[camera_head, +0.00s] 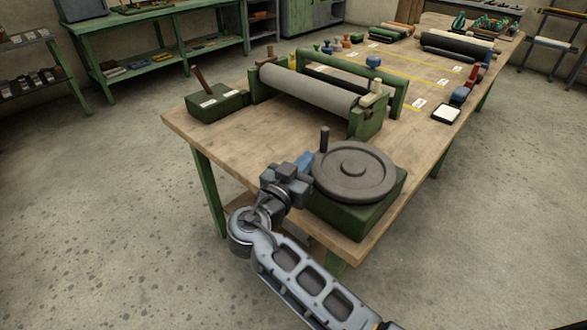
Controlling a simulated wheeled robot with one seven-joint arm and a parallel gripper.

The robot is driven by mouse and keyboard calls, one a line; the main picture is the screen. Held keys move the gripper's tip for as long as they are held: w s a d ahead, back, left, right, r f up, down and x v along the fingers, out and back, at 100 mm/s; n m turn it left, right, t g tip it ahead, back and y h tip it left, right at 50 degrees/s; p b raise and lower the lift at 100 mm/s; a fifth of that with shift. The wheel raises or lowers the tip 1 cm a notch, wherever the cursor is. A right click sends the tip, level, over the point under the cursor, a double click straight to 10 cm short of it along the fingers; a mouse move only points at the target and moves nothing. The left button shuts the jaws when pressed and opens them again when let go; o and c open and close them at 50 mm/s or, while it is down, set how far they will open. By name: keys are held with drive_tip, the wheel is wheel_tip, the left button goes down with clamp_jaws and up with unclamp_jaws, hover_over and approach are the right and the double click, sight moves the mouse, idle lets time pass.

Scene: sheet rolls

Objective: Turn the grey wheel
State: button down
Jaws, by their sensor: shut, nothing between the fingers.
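The grey wheel (354,172) lies flat on top of a green base box (366,218) at the near corner of the table. A short dark handle (324,140) stands upright on the wheel's far left rim. My gripper (304,163) is at the left of the wheel, close to its rim and just below the handle in the picture. Its fingers look blue and are shut with nothing held. I cannot tell whether the fingertips touch the wheel or the handle.
The wooden table (225,155) carries a grey roller in a green frame (310,90) behind the wheel. A green box with a lever (217,102) stands at the table's left corner. A white pad (446,113) lies near the right edge. The floor at left is clear.

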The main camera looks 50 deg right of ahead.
sight(321, 142)
drive_tip(key=p+x, duration=0.1)
drive_tip(key=x, duration=0.3)
drive_tip(key=shift+r, duration=0.15)
drive_tip(key=shift+w+d, duration=0.2)
drive_tip(key=shift+d, duration=0.45)
drive_tip(key=shift+f, duration=0.25)
drive_tip(key=b, duration=0.1)
drive_tip(key=m+g+b, duration=0.1)
drive_tip(key=shift+w+d+f+b, duration=0.2)
drive_tip(key=shift+w+d+b, duration=0.05)
drive_tip(key=shift+d+b, duration=0.1)
drive_tip(key=g+b, duration=0.1)
drive_tip(key=b, duration=0.1)
drive_tip(key=d+m+g+b, duration=0.1)
drive_tip(key=g+b, duration=0.1)
drive_tip(key=shift+w+d+m+h, duration=0.1)
drive_tip(key=shift+w+m+h, duration=0.15)
drive_tip(key=shift+m+h, duration=0.05)
drive_tip(key=shift+d+g+b, duration=0.3)
drive_tip(key=shift+d+b, duration=0.05)
drive_tip(key=shift+b, duration=0.7)
drive_tip(key=shift+w+d+r, duration=0.1)
drive_tip(key=shift+d+r, duration=0.15)
drive_tip(key=shift+r, duration=0.05)
drive_tip(key=shift+b, duration=0.35)
